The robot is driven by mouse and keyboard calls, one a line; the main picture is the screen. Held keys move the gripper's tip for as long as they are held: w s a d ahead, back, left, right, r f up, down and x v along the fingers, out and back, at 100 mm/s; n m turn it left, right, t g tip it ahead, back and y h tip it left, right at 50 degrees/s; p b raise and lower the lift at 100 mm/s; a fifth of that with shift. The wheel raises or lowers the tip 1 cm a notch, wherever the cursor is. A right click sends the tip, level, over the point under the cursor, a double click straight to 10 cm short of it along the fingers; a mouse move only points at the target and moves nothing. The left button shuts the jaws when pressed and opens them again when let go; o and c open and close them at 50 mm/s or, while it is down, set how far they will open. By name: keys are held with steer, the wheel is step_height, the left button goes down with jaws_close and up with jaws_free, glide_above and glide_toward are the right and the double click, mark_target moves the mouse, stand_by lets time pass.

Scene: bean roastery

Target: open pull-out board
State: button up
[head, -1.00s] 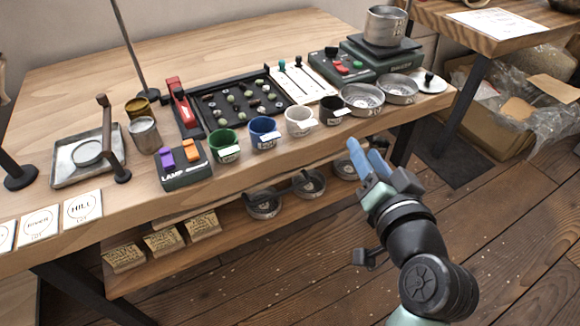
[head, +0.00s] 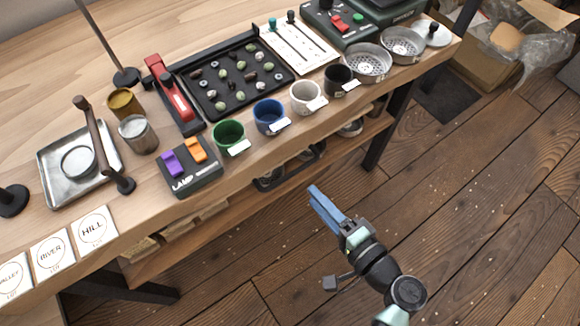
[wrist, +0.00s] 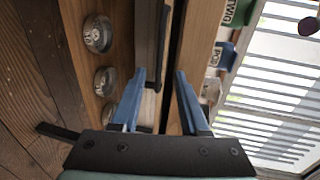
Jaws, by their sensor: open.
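A dark bar handle (head: 291,168) shows below the front edge of the table in the head view. In the wrist view the handle (wrist: 164,45) runs lengthwise along a wooden face beside a dark gap under the tabletop. The pull-out board itself is hard to make out; I cannot tell how far it is out. My gripper (head: 318,196) is open and empty, in front of the table and just to the right of the handle in the head view. In the wrist view the gripper (wrist: 161,76) has its blue fingers apart, with the handle's near end seen between them; contact does not show.
Green (head: 228,134), blue (head: 267,114), white and black cups stand along the tabletop edge (head: 330,117). A switch box (head: 194,180) is near that edge. Metal bowls (wrist: 97,34) sit on the lower shelf. The floor (head: 450,220) to the right is clear.

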mark_target(292, 172)
steer(key=b+x, duration=0.1)
steer(key=x, duration=0.8)
steer(key=shift+w+a, duration=0.15)
steer(key=shift+w, duration=0.1)
jaws_close()
stand_by(0.9)
